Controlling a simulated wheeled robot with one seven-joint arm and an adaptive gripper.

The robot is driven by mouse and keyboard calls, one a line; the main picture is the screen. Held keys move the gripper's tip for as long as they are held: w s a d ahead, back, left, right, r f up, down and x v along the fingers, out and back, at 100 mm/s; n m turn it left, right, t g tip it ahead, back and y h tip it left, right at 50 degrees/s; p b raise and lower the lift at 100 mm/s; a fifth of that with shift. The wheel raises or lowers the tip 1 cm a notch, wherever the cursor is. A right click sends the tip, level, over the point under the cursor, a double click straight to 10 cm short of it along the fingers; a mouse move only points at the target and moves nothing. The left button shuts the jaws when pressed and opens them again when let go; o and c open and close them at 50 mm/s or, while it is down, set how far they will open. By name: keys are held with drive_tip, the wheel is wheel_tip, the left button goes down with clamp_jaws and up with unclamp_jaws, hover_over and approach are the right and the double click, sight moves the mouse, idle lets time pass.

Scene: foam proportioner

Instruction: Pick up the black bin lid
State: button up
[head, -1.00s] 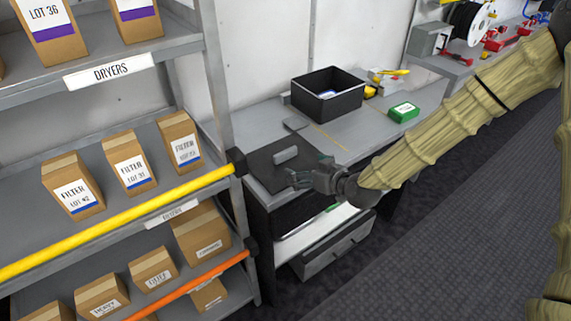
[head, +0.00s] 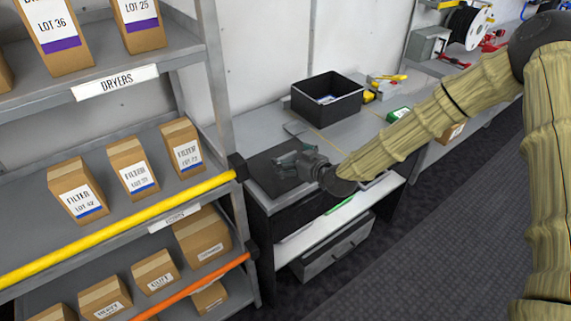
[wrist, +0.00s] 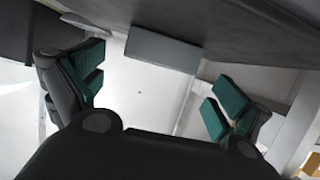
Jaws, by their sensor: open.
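The black bin lid (head: 262,180) lies flat on the near left end of the grey bench. My gripper (head: 285,164) is low over the lid and covers much of it, including the place of its handle. In the wrist view the lid's dark surface (wrist: 240,25) fills the top, and its grey block handle (wrist: 164,46) stands out from it. The open gripper (wrist: 152,82) has its green-padded fingers spread to either side of the handle, with a gap to each. I cannot tell how deep the handle sits between them.
A black open bin (head: 328,98) stands at the back of the bench (head: 345,140). A green case (head: 398,114) and yellow-handled tools (head: 388,80) lie to its right. A shelf rack (head: 215,75) with cartons and a yellow rail (head: 120,226) stands close on the left.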

sight(287, 157)
drive_tip(key=shift+f+p+x, duration=0.15)
drive_tip(key=shift+p+x, duration=0.2)
drive_tip(key=shift+x, duration=0.6)
drive_tip(key=shift+f+p+x, duration=0.15)
drive_tip(key=shift+p+x, duration=0.15)
drive_tip(key=shift+x, duration=0.7)
drive_tip(key=shift+s, duration=0.1)
drive_tip(key=c, duration=1.1)
